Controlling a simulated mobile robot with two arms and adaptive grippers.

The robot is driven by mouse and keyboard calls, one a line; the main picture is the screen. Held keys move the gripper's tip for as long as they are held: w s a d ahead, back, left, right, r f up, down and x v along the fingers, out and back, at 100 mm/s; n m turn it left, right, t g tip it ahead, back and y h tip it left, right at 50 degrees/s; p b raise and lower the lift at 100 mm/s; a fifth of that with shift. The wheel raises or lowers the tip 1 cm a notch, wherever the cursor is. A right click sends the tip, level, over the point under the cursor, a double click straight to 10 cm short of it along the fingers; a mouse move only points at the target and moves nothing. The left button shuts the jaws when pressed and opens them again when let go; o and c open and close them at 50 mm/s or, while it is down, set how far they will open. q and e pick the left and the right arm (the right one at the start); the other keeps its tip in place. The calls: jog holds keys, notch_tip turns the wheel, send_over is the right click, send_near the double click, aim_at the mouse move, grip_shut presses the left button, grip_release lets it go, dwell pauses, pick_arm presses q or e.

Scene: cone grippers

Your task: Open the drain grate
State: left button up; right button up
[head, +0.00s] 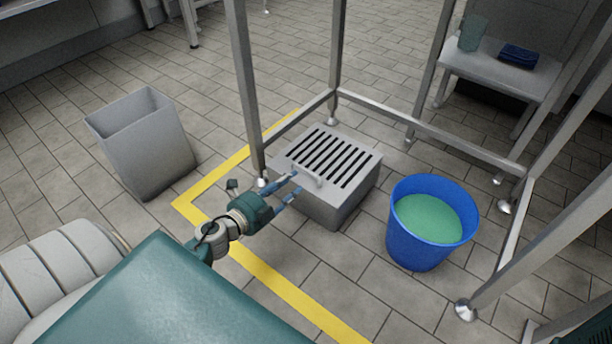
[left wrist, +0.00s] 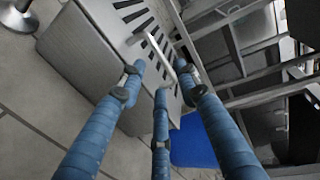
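The drain grate (head: 330,157) is a slotted metal lid lying flat and closed on a low grey block (head: 342,208) on the floor. Its bar handle (head: 309,179) is on the near side; in the left wrist view the handle (left wrist: 158,55) runs between the fingertips, beyond them. My left gripper (head: 294,184) has blue fingers spread apart at the near left edge of the block, close to the handle. In the left wrist view the left gripper (left wrist: 160,80) is open and holds nothing; contact with the handle cannot be told. My right gripper is out of view.
A metal frame's legs (head: 245,85) and low rails surround the block. A blue bucket (head: 405,247) of green liquid stands right of it. A grey bin (head: 158,155) stands left. A yellow floor line (head: 285,288) passes in front. A small table (head: 490,72) stands back right.

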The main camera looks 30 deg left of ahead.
aim_at(306, 172)
pick_arm(q)
jog(key=b+x, duration=0.2)
jog(key=x, duration=0.6)
jog(key=shift+w, duration=0.1)
grip_shut()
